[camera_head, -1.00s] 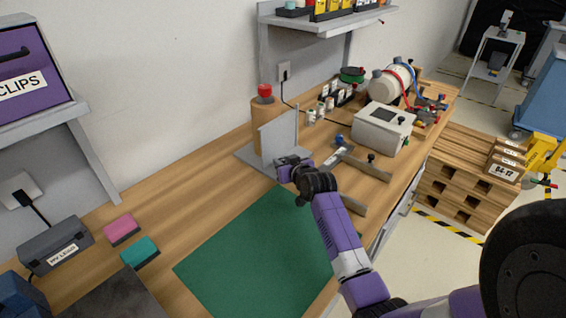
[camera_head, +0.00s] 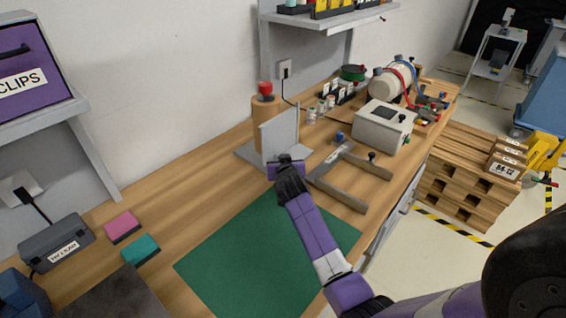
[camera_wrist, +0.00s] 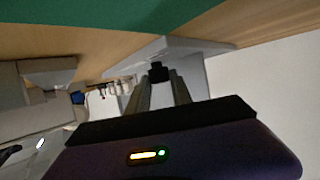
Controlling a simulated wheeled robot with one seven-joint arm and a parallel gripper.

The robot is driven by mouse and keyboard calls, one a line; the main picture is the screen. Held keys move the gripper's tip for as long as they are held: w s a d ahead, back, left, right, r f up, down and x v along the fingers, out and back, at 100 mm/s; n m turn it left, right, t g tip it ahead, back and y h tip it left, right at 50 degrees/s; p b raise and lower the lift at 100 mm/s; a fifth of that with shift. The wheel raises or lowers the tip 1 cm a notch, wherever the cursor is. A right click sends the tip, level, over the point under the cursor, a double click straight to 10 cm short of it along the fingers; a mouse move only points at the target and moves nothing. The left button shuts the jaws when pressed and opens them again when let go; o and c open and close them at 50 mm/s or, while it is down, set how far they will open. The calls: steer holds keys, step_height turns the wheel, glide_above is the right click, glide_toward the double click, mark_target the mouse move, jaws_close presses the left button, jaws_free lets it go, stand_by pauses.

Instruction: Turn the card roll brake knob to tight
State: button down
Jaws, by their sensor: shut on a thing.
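The card roll (camera_head: 266,120) is a brown cylinder with a red cap (camera_head: 265,89), standing upright on a grey stand (camera_head: 278,135) against the wall side of the bench. My gripper (camera_head: 285,158) is at the front of the stand, low by its upright plate. In the wrist view its two fingers (camera_wrist: 158,82) close around a small black knob (camera_wrist: 157,71) in front of the grey stand (camera_wrist: 185,46). My gripper hides the knob in the head view. No pointer or tight mark on the knob is readable.
A grey forked frame (camera_head: 345,180) lies right of my gripper, with a pale box (camera_head: 382,125) behind it. A green mat (camera_head: 250,255) covers the front bench. Pink (camera_head: 122,227) and teal (camera_head: 140,250) blocks lie at left.

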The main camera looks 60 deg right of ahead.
steer(key=b, duration=0.1)
steer(key=m+g+h+b, duration=0.1)
steer(key=shift+w+a+f+m+g+b, duration=0.1)
steer(key=shift+w+f+m+g+b, duration=0.1)
steer(key=shift+f+m+g+b, duration=0.15)
steer(key=shift+r+m+g+b, duration=0.15)
steer(key=shift+m+g+b, duration=0.1)
steer(key=shift+b, duration=0.45)
steer(key=shift+r+m+g+b, duration=0.15)
steer(key=shift+m+g+b, duration=0.25)
steer(key=shift+g+b, duration=0.1)
steer(key=c, duration=1.1)
jaws_free()
steer(key=shift+h, duration=0.3)
steer(key=shift+c, duration=0.2)
steer(key=shift+r, duration=0.15)
